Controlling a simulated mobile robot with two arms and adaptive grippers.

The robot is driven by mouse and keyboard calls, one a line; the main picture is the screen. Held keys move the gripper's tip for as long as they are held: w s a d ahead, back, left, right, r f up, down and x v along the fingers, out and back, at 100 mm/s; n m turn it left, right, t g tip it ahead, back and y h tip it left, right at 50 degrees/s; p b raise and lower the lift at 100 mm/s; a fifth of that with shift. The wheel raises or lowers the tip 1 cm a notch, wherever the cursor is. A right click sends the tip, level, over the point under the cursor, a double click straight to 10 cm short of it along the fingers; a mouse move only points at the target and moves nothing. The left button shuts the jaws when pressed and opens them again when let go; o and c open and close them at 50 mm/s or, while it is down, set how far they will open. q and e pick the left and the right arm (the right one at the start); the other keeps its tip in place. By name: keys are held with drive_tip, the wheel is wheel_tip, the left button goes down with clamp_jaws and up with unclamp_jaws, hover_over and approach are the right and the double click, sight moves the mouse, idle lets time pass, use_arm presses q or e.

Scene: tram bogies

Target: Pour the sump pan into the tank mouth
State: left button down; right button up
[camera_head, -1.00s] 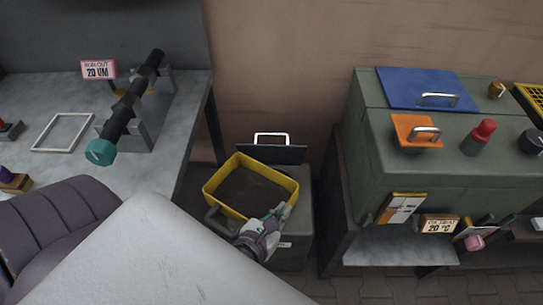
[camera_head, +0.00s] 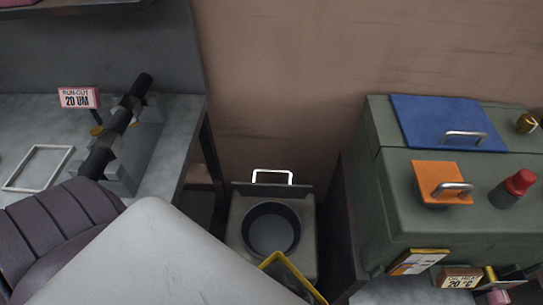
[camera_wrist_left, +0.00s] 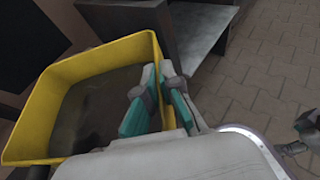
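The sump pan (camera_head: 297,273) is yellow, and only part of its rim shows at the bottom edge of the head view. In the left wrist view the pan (camera_wrist_left: 38,110) holds dark liquid and looks about level. My left gripper (camera_wrist_left: 158,98) is shut on the pan's side wall, one teal finger inside and one outside. This gripper is out of the head view. The tank mouth (camera_head: 271,229) is a round, dark-rimmed opening in a grey tank top (camera_head: 307,228). The pan is in front of it, overlapping the tank's near edge in the picture.
The tank's dark lid (camera_head: 250,190) stands upright behind the mouth with a white handle. A grey bench (camera_head: 180,150) with a black shaft (camera_head: 120,125) is on the left. A green cabinet (camera_head: 385,190) is close on the right. A wall is behind.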

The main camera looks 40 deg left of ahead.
use_arm(q)
drive_tip(key=shift+a+r+p, duration=0.1)
drive_tip(key=shift+r+p, duration=0.2)
drive_tip(key=w+a+r+n+g+h+p, duration=0.3)
drive_tip(key=w+a+r+p, duration=0.5)
drive_tip(key=r+p, duration=0.3)
drive_tip(key=shift+r+n+g+p, duration=0.3)
drive_tip(key=shift+n+g+p, duration=0.3)
drive_tip(key=shift+g+p, duration=0.3)
use_arm(e)
wheel_tip(320, 180, up, 14)
drive_tip(key=shift+s+d+f, duration=0.2)
drive_tip(key=shift+s+d, duration=0.1)
use_arm(q)
drive_tip(key=shift+w+a, duration=0.1)
drive_tip(key=shift+a, duration=0.05)
drive_tip(key=shift+w+a+r+h, duration=0.25)
drive_tip(key=shift+w+a+h, duration=0.05)
drive_tip(key=shift+w+a, duration=0.1)
use_arm(e)
drive_tip(key=shift+a+r, duration=0.1)
drive_tip(key=shift+a, duration=0.1)
use_arm(q)
drive_tip(key=shift+w+a+r+n, duration=0.1)
drive_tip(key=shift+w+a+n, duration=0.05)
drive_tip(key=shift+n, duration=0.15)
